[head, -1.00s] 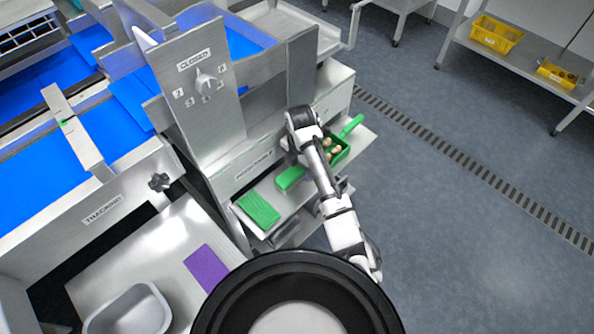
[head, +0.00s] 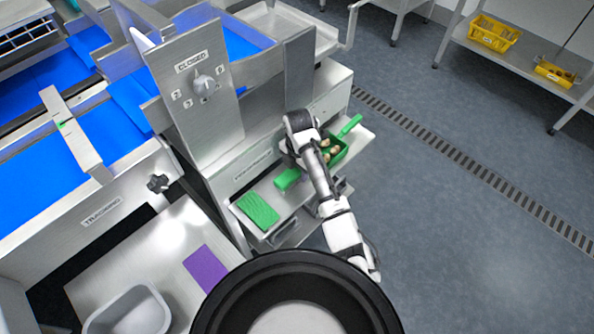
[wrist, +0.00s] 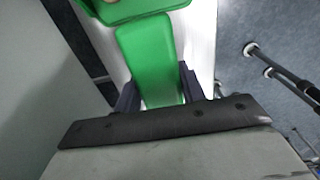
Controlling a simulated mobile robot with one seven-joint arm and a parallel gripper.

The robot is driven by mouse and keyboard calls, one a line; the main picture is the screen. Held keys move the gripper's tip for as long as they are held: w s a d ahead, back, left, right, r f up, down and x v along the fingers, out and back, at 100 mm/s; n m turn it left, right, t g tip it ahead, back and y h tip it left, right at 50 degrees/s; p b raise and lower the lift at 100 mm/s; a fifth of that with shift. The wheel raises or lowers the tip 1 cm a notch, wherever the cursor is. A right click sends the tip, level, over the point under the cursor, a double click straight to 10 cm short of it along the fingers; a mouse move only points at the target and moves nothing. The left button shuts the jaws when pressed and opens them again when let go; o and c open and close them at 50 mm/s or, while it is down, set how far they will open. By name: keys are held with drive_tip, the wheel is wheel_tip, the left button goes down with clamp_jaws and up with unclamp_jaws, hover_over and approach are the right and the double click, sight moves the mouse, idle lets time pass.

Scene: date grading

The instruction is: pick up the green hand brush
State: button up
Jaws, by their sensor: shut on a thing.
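The green hand brush (head: 286,179) lies at the shelf in the head view, partly hidden by my arm. In the wrist view its smooth green body (wrist: 148,52) runs up from between the fingers of my gripper (wrist: 160,93), one dark finger on each side. My gripper is shut on it. My fingers are hidden behind my wrist in the head view. The far end of the brush meets a green scoop (wrist: 130,10) at the top of the wrist view; I cannot tell whether they touch.
The green scoop (head: 340,152) holds several brownish pieces and has a handle pointing up right. A green textured pad (head: 258,209) lies on the shelf's left part. The steel machine front (head: 240,165) stands close behind. Open floor (head: 450,220) lies to the right.

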wheel_tip(320, 180, up, 20)
drive_tip(key=p, duration=0.2)
idle(0.4)
drive_tip(key=o, duration=0.4)
drive_tip(key=shift+c, duration=1.1)
